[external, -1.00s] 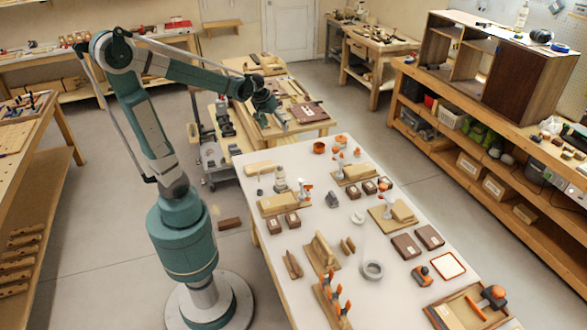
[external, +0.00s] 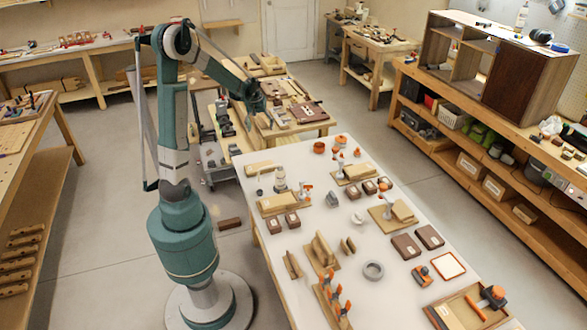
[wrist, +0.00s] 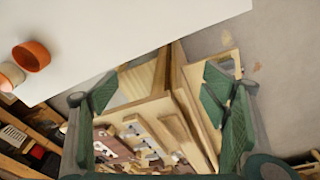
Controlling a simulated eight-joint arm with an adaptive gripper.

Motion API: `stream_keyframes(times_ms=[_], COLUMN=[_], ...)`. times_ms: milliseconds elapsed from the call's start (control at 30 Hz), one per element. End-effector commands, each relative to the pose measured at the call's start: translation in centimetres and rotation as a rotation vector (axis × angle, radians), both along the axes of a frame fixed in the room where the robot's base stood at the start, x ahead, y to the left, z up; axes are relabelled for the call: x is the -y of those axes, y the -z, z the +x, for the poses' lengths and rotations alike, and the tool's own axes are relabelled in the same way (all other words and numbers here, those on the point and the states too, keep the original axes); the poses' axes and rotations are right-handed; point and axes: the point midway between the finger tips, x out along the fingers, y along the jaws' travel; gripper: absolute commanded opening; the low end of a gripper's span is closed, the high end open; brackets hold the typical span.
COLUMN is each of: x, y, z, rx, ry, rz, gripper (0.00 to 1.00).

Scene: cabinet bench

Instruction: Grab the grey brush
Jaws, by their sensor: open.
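My gripper (external: 256,106) is at the far end of the white table in the external view, over or near the low wooden workbench behind it. In the wrist view my gripper (wrist: 160,88) shows two green padded fingers spread wide apart, with nothing held between them. Between and beyond them the wooden workbench (wrist: 153,112) shows at a slant, with small parts on it. I cannot pick out a grey brush with certainty; several small grey items stand on the workbench and trolley, too small to tell apart.
An orange cup (wrist: 31,56) stands on the table in the wrist view. A grey trolley (external: 217,158) stands left of the workbench. A cabinet (external: 520,84) is at right.

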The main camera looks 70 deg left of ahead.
Motion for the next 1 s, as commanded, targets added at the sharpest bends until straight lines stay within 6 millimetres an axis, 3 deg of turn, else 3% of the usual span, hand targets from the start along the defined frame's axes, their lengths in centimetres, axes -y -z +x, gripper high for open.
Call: stream_keyframes(times_ms=[100, 600, 800, 1000], x=[-3.1, -13.9, -17.5, -19.8], y=[2.2, 12.0, 16.2, 19.1], z=[-1.0, -7.2, -10.4, -12.8], rx=[-0.012, -0.064, -0.082, -0.093], ry=[-0.055, -0.282, -0.369, -0.429], rz=[-0.016, -0.091, -0.120, -0.142], gripper=[0.73, 0.73, 0.73, 0.73])
